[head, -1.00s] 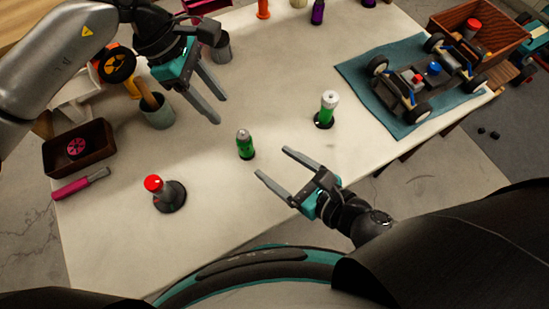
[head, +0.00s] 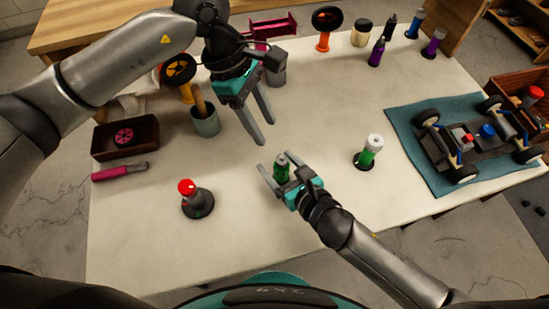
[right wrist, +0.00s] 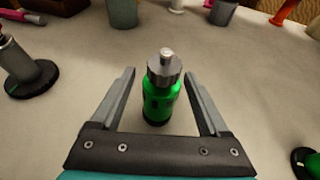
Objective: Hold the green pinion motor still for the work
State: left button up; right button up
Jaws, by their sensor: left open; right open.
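The green pinion motor (head: 281,170), a green cylinder with a grey metal top, stands upright on the pale table. In the right wrist view the motor (right wrist: 161,100) stands between the fingers of my right gripper (right wrist: 159,74), with a gap on each side. That gripper also shows in the head view (head: 275,161); it is open and low around the motor. My left gripper (head: 266,132) is open and empty, above the table just up and left of the motor. The motor's lower part is partly hidden in the head view.
A red-topped grey piece (head: 195,198) on a black base stands left. A white-topped green cylinder (head: 369,152) stands right, near the car chassis (head: 465,150) on a teal mat (head: 405,120). A grey cup (head: 205,124) and a brown tray (head: 100,143) are at left.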

aim_at(282, 157)
jog(key=shift+x, duration=1.05)
grip_shut()
pick_arm(q)
jog(key=shift+c, duration=0.3)
jog(key=s+d+r+n+t+y, duration=0.1)
jog(key=d+r+n+y, duration=0.2)
jog(key=d+n+y, duration=0.1)
notch_tip(282, 157, down, 12)
jog(key=shift+s+r, duration=0.1)
jog(key=shift+s, duration=0.05)
dwell(0.5)
